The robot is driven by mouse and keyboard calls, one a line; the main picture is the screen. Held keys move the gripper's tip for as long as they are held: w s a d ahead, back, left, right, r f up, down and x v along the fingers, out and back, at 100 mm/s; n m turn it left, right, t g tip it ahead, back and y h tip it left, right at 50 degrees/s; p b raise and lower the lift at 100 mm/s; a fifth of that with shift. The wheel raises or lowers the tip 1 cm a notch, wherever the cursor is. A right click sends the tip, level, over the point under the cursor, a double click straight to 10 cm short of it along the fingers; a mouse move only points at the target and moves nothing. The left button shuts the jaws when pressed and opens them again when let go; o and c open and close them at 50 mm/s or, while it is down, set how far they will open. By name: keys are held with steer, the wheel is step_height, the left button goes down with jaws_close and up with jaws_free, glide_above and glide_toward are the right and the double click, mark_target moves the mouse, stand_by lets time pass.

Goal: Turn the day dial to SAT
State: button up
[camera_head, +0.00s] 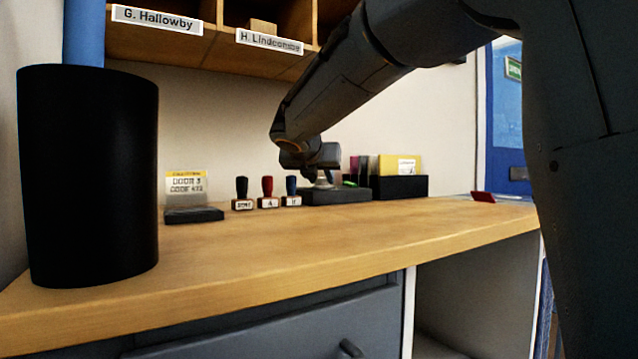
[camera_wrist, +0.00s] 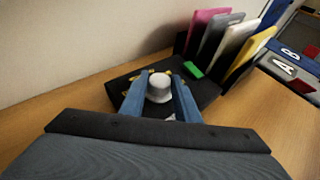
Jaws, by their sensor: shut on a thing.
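The day dial is a pale grey round knob (camera_wrist: 159,86) on a flat dark base (camera_wrist: 122,88) with small yellow marks around it. The marks are too small and too covered to read, so I cannot tell which day it points to. My gripper (camera_wrist: 158,92) comes down from above with one blue finger on each side of the knob and is shut on it. In the head view my gripper (camera_head: 322,165) is over the dark base (camera_head: 335,197) at the back of the bench, and the knob is mostly hidden.
Three stamps (camera_head: 267,193) and a door-code card (camera_head: 187,186) stand left of the dial. A dark file holder (camera_head: 405,187) with coloured folders stands close on its right. A black cylinder (camera_head: 88,175) stands at the front left. The wooden bench (camera_head: 300,245) is clear in front.

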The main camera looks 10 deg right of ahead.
steer(key=shift+a+m+g+h+p, duration=0.2)
steer(key=shift+m+g+h+p, duration=0.3)
steer(key=shift+m+h+p, duration=0.3)
steer(key=m+g+h+p, duration=0.1)
steer(key=m+h+p, duration=0.1)
steer(key=p, duration=0.3)
steer(key=shift+w+a+r+g, duration=0.1)
steer(key=shift+g, duration=0.3)
steer(key=m+g+h+p, duration=0.1)
steer(key=p, duration=0.2)
steer(key=m+g+h+p, duration=0.1)
steer(key=m+p, duration=0.1)
steer(key=p, duration=0.2)
steer(key=shift+w+a+g, duration=0.1)
steer(key=shift+w+g, duration=0.1)
steer(key=shift+g, duration=0.1)
steer(key=m+g+h+p, duration=0.1)
steer(key=m+p, duration=0.1)
steer(key=p, duration=0.1)
steer(key=shift+w+g, duration=0.1)
steer(key=shift+g, duration=0.3)
steer(key=shift+f+g+p, duration=0.2)
steer(key=shift+g+p, duration=0.1)
steer(key=shift+p, duration=0.25)
steer(key=shift+m+h, duration=0.3)
